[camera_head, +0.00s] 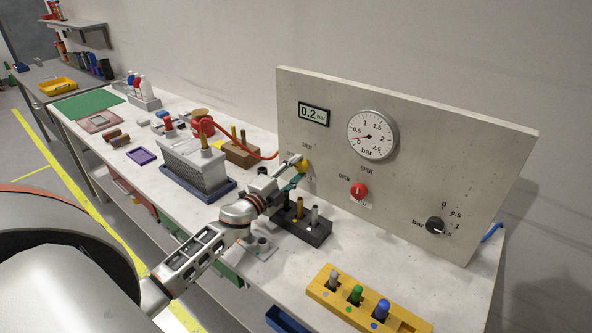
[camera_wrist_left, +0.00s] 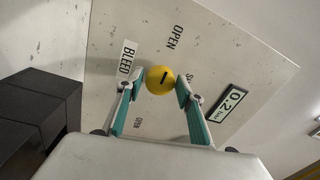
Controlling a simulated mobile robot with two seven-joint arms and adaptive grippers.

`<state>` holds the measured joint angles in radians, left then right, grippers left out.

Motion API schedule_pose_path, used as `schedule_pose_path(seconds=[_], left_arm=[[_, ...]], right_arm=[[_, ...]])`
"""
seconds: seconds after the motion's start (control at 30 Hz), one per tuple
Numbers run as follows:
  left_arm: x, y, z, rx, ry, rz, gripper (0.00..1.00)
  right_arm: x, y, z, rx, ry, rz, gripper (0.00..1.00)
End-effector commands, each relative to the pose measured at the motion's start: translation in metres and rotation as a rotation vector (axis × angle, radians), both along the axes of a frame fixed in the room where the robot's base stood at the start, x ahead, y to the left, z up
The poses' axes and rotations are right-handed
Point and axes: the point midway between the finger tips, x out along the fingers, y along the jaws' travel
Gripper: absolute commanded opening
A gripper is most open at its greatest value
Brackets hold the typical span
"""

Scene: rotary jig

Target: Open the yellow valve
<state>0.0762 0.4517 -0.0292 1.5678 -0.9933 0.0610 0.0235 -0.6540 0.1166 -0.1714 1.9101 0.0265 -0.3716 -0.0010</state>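The yellow valve knob (camera_head: 304,165) is on the upright grey panel (camera_head: 400,205), left of the red knob. It also shows in the left wrist view (camera_wrist_left: 157,80), where a short dark mark on its face points roughly toward the OPEN label (camera_wrist_left: 174,37). A BLEED label (camera_wrist_left: 127,58) lies on its left there, and the SHUT label is partly hidden by a finger. My left gripper (camera_head: 297,172) is at the knob, its teal fingers (camera_wrist_left: 160,91) one on each side with the knob between the tips. Firm contact on both sides is not visible. My right gripper is out of view.
The panel has a display (camera_head: 313,113) reading 0.2 bar, a dial gauge (camera_head: 372,135), a red knob (camera_head: 359,190) and a black knob (camera_head: 436,225). Below my left gripper stands a black block (camera_head: 300,225) with pegs. A yellow rack (camera_head: 330,297) is at the front.

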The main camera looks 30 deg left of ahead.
Motion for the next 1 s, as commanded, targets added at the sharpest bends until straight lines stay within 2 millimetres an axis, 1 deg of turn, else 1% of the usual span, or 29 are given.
schedule_pose_path(seconds=[0.33, 0.47, 0.57, 0.9, 1.0], left_arm=[[0.0, 0.0, 0.0, 0.002, 0.0, 0.0, 0.48], [-0.006, 0.0, -0.001, 0.002, 0.001, 0.0, 0.48], [-0.017, 0.001, -0.002, 0.001, 0.002, 0.0, 0.48], [-0.079, 0.005, -0.006, 0.001, 0.003, 0.0, 0.48], [-0.095, 0.007, -0.008, 0.0, 0.003, 0.0, 0.48]], right_arm=[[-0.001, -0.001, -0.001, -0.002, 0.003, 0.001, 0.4], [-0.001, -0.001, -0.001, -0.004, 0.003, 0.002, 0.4], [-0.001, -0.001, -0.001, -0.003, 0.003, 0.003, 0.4], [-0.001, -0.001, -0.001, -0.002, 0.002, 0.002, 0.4], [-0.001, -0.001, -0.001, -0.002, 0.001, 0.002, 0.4]])
